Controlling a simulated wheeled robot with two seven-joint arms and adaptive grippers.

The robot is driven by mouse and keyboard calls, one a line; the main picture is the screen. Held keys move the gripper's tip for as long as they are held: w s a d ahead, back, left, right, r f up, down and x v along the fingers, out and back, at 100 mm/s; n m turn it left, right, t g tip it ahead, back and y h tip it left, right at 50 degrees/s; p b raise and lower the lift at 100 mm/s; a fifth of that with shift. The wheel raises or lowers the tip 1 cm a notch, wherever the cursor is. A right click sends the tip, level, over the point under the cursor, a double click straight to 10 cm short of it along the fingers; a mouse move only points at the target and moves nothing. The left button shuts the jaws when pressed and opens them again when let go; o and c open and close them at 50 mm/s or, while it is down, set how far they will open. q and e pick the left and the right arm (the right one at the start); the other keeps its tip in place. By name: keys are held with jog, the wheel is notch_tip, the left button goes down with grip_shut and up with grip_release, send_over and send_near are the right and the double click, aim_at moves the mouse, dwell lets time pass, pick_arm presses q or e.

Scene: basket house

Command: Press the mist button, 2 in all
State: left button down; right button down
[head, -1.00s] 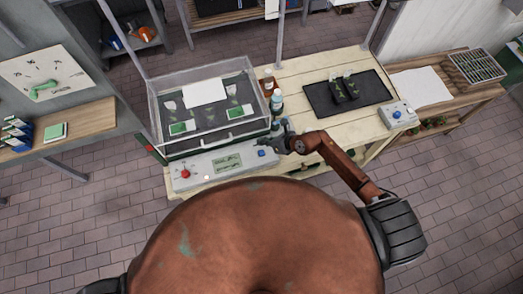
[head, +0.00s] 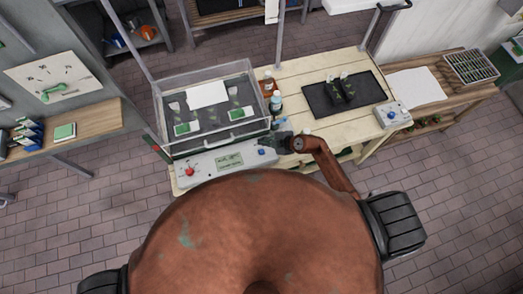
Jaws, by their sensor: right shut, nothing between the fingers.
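A grey control panel (head: 207,166) sits along the front of a clear-lidded case on the bench. It has a red knob (head: 189,171), a small display (head: 229,161) and a blue button (head: 261,152). A separate grey box (head: 383,121) at the right end of the bench carries another blue button (head: 391,114). I cannot read which button is for mist. My right gripper (head: 271,140) is shut and empty, just behind and right of the panel's blue button, apparently clear of it. My left gripper is out of view.
The clear case (head: 213,141) holds green-labelled cards and stands behind the panel. Small bottles (head: 275,104) stand right of it, close to my right gripper. A black tray (head: 315,102) lies on the right half of the bench. Bare planks lie between.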

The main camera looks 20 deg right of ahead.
jog(key=shift+f, duration=0.1)
dwell(0.3)
jog(key=b, duration=0.8)
send_over(263, 152)
notch_tip(263, 152, down, 8)
jog(key=shift+s+a+r, duration=0.1)
jog(key=shift+r, duration=0.1)
jog(key=shift+f, duration=0.55)
jog(key=shift+f, duration=0.1)
dwell(0.4)
jog(key=shift+f, duration=0.25)
